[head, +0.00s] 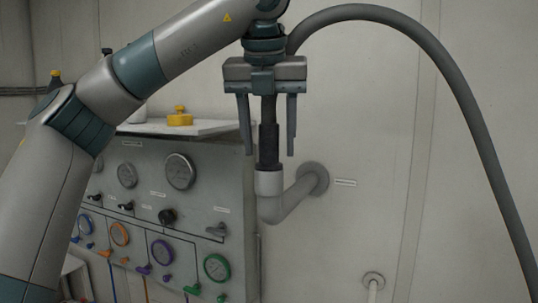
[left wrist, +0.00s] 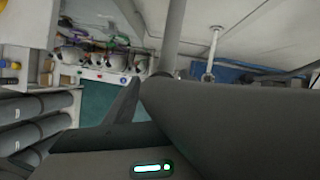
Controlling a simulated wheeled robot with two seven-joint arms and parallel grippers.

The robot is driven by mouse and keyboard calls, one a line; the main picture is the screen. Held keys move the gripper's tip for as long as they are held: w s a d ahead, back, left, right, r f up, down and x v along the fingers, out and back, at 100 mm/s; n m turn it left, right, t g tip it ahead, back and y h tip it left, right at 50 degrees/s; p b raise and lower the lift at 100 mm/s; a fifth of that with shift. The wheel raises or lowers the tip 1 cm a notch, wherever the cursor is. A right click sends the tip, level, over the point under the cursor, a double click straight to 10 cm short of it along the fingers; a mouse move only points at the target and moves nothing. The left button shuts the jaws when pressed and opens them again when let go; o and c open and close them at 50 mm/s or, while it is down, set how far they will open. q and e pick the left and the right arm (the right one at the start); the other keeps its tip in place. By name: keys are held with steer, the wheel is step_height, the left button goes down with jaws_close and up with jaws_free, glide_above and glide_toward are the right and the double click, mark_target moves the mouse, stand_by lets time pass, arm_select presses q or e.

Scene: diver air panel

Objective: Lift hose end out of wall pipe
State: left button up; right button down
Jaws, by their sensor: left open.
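The hose end (head: 268,146) is a dark cuff at the end of a thick grey hose (head: 455,82). It stands upright, its lower end in the light collar of the wall pipe (head: 290,205), an elbow coming out of the wall. My left gripper (head: 268,150) points down from above, its two fingers on either side of the hose end, with gaps showing on both sides. It is open. In the left wrist view the thick grey hose (left wrist: 230,115) fills the lower right, close to the camera, and a dark finger shows beside it. My right gripper is in neither view.
The gauge panel (head: 140,205) with dials, knobs and coloured valves is left of the wall pipe. A smaller pipe stub (head: 373,281) is low on the wall.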

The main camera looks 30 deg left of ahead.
arm_select(q)
steer(key=c, duration=1.2)
steer(key=shift+r, duration=0.15)
steer(key=shift+r+b, duration=0.35)
steer(key=shift+r, duration=0.15)
steer(key=r, duration=0.1)
steer(key=r+b, duration=0.1)
steer(key=r, duration=0.1)
steer(key=shift+d, duration=0.3)
steer(key=shift+w+d+r+b, duration=0.1)
steer(key=shift+d+r+b, duration=0.2)
steer(key=shift+d+r, duration=1.2)
steer(key=shift+w+d+r+b, duration=0.1)
steer(key=shift+d+r+b, duration=0.45)
steer(key=shift+d, duration=1.65)
steer(key=shift+w+d+r+b, duration=0.1)
steer(key=shift+d+r, duration=1.2)
steer(key=shift+d, duration=0.55)
steer(key=shift+f, duration=0.1)
